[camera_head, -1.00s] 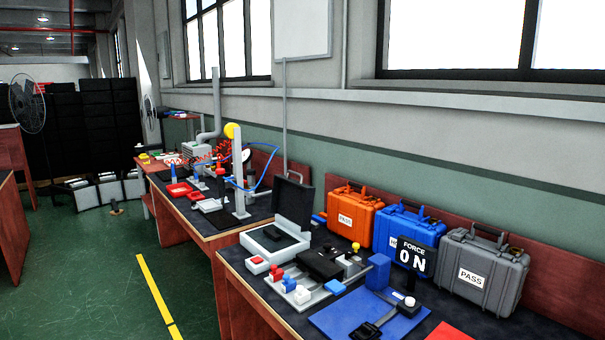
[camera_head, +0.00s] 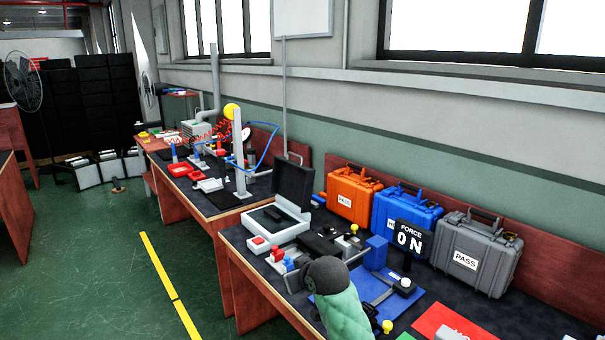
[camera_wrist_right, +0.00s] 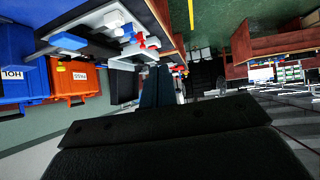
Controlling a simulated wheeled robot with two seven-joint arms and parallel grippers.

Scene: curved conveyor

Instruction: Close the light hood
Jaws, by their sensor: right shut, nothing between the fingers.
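A light grey box (camera_head: 262,228) with a dark interior stands on the near bench. Its black lid (camera_head: 293,188), which looks like the light hood, stands raised at the back of the box, so it is open. In the wrist view my right gripper (camera_wrist_right: 157,88) is shut and empty, its dark fingers pointing toward the bench items. A green and black part of my arm rises at the bottom of the head view, in front of the bench. The gripper's fingers do not show clearly there. My left gripper is in neither view.
Orange (camera_head: 352,195), blue (camera_head: 404,212) and grey (camera_head: 474,252) cases line the back of the bench. A FORCE display (camera_head: 410,239) stands before them. Small red, white and blue blocks sit in front of the box. A farther bench holds more equipment.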

